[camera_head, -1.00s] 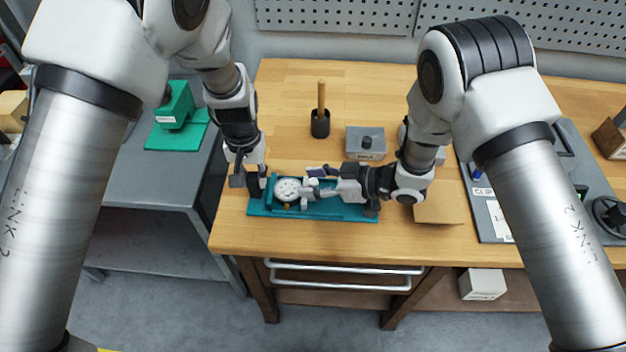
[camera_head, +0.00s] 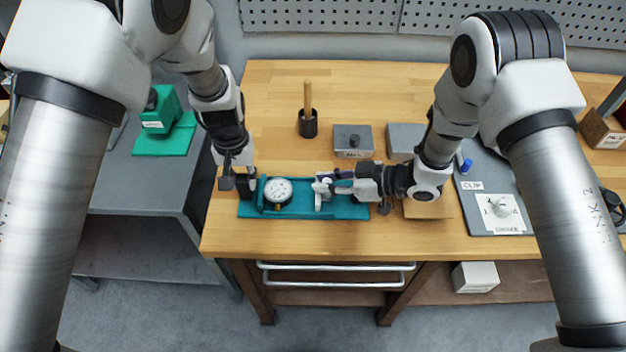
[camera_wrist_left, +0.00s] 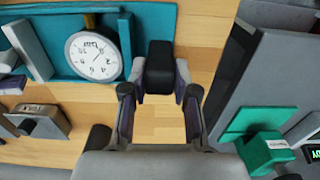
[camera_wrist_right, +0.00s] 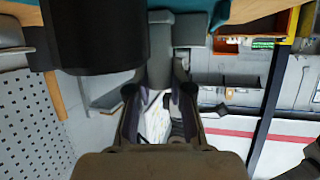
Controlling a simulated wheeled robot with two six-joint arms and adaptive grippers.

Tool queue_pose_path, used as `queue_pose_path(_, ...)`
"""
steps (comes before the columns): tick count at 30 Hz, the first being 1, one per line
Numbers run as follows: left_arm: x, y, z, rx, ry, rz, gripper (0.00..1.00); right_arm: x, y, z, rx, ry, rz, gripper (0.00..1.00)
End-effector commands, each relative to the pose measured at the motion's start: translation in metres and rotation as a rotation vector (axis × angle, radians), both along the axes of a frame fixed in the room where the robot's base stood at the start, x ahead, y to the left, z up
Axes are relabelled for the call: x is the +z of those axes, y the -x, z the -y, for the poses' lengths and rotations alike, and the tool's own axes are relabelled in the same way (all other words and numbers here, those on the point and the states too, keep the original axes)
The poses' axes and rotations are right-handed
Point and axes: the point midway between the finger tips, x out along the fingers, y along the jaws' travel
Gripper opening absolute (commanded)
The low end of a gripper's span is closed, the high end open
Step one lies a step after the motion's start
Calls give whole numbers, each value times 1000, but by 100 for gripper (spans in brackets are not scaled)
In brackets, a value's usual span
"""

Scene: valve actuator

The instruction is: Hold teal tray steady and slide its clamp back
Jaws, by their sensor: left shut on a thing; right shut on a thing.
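The teal tray (camera_head: 345,211) lies near the bench's front edge in the head view, and part of it shows in the left wrist view (camera_wrist_left: 150,22). A round white dial gauge (camera_head: 278,191) sits on its left part. My left gripper (camera_head: 244,184) is shut on the black block at the tray's left end, seen between the fingers in the left wrist view (camera_wrist_left: 160,65). My right gripper (camera_head: 338,184) is shut on the grey clamp (camera_head: 321,193), which stands on the tray right of the gauge, with a gap between them. The right arm partly hides the tray's right end.
Behind the tray are a black cup with a wooden handle (camera_head: 308,124) and a grey box (camera_head: 352,141). A grey panel with a knob (camera_head: 501,206) is at right. A green fixture (camera_head: 161,115) stands on the grey side table at left. Bare wood lies at the back.

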Motion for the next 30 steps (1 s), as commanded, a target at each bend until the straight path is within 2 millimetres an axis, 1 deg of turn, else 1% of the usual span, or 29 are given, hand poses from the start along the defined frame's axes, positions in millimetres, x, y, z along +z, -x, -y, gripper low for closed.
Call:
queue_pose_path(6, 0, 0, 0, -2, 0, -1, 0, -1, 0, 0, 0, 2, -1, 0)
queue_pose_path(7, 0, 0, 0, -2, 0, -1, 0, -1, 0, 0, 0, 1, 0, 31)
queue_pose_path(8, 0, 0, 0, -2, 0, -1, 0, 0, 0, 0, 0, 1, 0, 41)
queue_pose_path(9, 0, 0, 0, -2, 0, -1, 0, 0, 0, 0, 0, 1, 0, 47)
queue_pose_path(17, 0, 0, 0, -1, 0, -1, 0, 0, 0, 0, 0, 1, 1, 47)
queue_pose_path(20, 0, 0, 0, -1, 0, -1, 0, 6, 0, -1, 1, 1, 3, 47)
queue_pose_path(23, 0, 0, 0, -1, 0, 0, 0, 23, -1, 0, 1, 1, 4, 47)
queue_pose_path(30, 0, 0, 0, 0, 0, 0, 0, 78, -1, 0, 1, 1, 5, 47)
